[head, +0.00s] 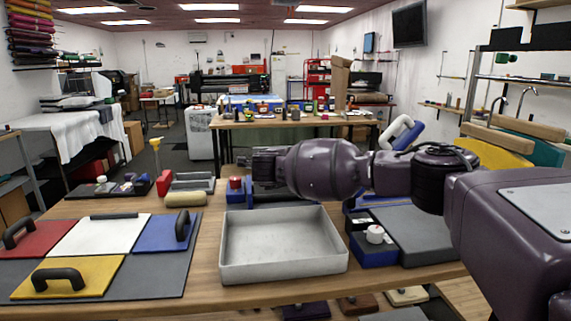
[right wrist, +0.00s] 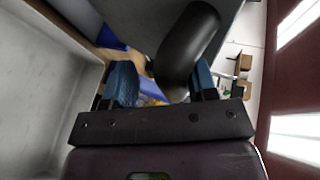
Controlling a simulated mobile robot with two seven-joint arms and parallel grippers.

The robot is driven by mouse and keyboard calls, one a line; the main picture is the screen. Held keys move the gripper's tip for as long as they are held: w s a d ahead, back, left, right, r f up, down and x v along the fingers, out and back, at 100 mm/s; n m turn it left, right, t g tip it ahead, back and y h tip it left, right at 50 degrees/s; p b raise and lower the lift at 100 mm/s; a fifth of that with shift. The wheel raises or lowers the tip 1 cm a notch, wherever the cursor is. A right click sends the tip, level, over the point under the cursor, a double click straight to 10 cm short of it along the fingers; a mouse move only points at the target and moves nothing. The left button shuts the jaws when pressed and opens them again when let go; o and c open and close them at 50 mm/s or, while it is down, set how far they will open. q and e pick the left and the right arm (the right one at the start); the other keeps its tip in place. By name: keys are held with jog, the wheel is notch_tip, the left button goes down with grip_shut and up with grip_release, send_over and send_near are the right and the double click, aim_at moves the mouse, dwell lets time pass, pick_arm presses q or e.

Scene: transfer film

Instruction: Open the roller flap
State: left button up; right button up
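My right arm reaches in from the right, and its dark gripper (head: 262,160) is above the back of the workbench, behind the grey tray (head: 283,277). In the right wrist view the two blue fingertips (right wrist: 163,84) stand apart. A thick black cylinder (right wrist: 190,45), like a handle, reaches down between them, closer to the right finger. I cannot tell whether it touches that finger. A dark grey panel (right wrist: 130,18) lies behind it; I cannot tell for sure that this is the roller flap. In the head view the arm hides much of that area. My left gripper is out of view.
Red (head: 32,238), white (head: 100,236), yellow (head: 70,277) and blue (head: 165,233) panels, several with black handles, lie at left. A blue box (head: 373,250) and a grey slab (head: 420,235) stand at right.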

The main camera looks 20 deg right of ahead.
jog(key=shift+s+d+r, duration=0.1)
jog(key=shift+s+r, duration=0.05)
jog(key=shift+r, duration=0.25)
jog(key=shift+s+a+r, duration=0.2)
jog(key=p+v, duration=0.2)
jog(key=v, duration=0.8)
jog(key=shift+f, duration=0.2)
jog(key=shift+a, duration=0.15)
